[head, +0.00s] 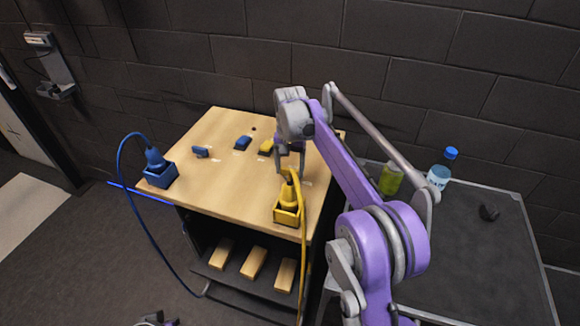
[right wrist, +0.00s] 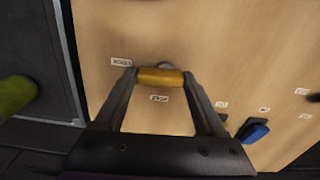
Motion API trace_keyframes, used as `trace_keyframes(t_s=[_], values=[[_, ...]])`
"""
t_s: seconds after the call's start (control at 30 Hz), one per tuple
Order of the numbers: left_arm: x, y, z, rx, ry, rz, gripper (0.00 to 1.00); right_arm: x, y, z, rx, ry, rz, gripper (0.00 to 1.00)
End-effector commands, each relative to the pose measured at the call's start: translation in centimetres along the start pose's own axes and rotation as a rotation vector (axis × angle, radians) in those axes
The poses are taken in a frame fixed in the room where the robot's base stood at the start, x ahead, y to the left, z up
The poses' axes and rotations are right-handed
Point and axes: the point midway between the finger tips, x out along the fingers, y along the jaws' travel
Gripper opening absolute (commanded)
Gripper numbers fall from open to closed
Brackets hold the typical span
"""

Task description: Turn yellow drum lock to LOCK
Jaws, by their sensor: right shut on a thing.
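The yellow drum lock (right wrist: 160,77) shows in the right wrist view as a short yellow cylinder on the wooden top. My right gripper (right wrist: 160,80) is shut on it, with one finger at each end. Small white labels lie beside it, one at the upper left and one just below; I cannot read them surely.
On the wooden cabinet (head: 222,125) are a blue plug in its socket (head: 158,172), a yellow plug in its socket (head: 288,210), and blue (head: 243,142) and yellow (head: 266,146) controls. A dark table (head: 470,250) with a green bottle (head: 391,178) and a blue-capped bottle (head: 440,172) stands right.

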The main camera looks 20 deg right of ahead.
Motion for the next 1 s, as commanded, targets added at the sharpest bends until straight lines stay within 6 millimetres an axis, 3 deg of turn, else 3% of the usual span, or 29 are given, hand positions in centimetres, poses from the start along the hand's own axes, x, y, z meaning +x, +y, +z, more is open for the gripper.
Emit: trace_keyframes(t_s=[0.73, 0.77, 0.9, 1.0], values=[[-0.09, 0.00, -0.12, 0.000, 0.001, 0.000, 0.00, 0.02, 0.01, 0.04, 0.084, 0.000, 0.000, 0.17], [-0.09, 0.00, -0.12, 0.000, 0.001, 0.000, 0.00, 0.02, 0.01, 0.04, 0.084, 0.000, 0.000, 0.78], [-0.10, 0.00, -0.12, 0.000, 0.001, 0.000, 0.00, 0.02, 0.01, 0.04, 0.083, 0.000, 0.000, 1.00], [-0.10, 0.00, -0.12, 0.000, 0.001, 0.000, 0.00, 0.01, 0.00, 0.04, 0.083, 0.000, 0.000, 1.00]])
